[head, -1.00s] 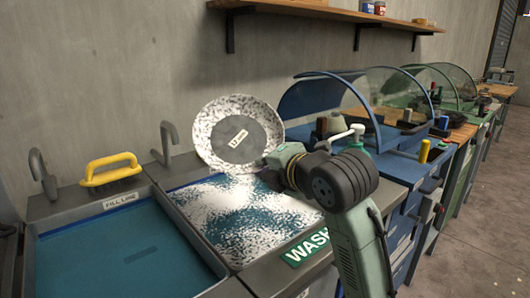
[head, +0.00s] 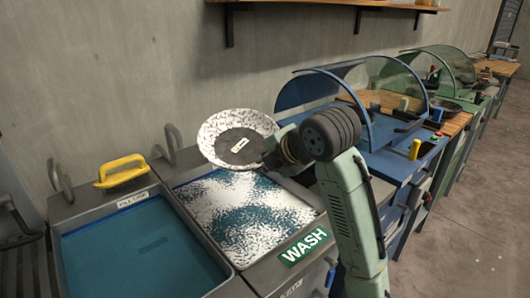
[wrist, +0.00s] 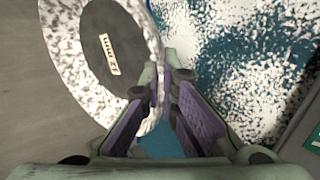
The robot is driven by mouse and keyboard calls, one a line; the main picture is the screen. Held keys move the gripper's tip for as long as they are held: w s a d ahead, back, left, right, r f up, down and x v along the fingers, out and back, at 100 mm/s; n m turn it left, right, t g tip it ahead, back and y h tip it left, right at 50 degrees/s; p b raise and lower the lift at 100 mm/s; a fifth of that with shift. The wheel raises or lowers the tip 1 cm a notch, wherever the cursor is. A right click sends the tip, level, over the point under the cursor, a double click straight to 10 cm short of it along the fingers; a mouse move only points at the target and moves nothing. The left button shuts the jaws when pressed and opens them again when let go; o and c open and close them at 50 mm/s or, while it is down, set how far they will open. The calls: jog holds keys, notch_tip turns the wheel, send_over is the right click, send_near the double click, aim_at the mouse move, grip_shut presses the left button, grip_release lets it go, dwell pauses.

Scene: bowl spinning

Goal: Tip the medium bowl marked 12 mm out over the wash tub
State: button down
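The bowl (head: 215,130) is white with dark speckles and has a dark grey round patch with a "12 mm" label. It is tilted above the back of the wash tub (head: 322,213), patch side towards the head camera. My gripper (head: 268,157) holds it by its right edge. In the wrist view the bowl (wrist: 72,58) is at the left, and its rim runs between the two purple-padded fingers of my gripper (wrist: 162,100). The tub shows white foam or speckles over teal water. A green WASH sign (head: 304,246) is on its front edge.
Left of the wash tub is a second tub (head: 140,255) of teal water, with a fill line label (head: 132,200). A yellow-handled brush (head: 122,170) lies behind it. A blue hooded station (head: 330,100) stands to the right. A wall shelf (head: 300,3) is above.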

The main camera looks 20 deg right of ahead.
jog(key=shift+w+r+g+p, duration=0.15)
jog(key=shift+r+g+p, duration=0.75)
jog(key=shift+p, duration=1)
jog(key=shift+w+r+g, duration=0.15)
jog(key=shift+r+g, duration=0.25)
jog(key=shift+r, duration=0.05)
jog(key=shift+g, duration=0.3)
jog(key=shift+r+m+g, duration=0.1)
jog(key=shift+m+g, duration=0.2)
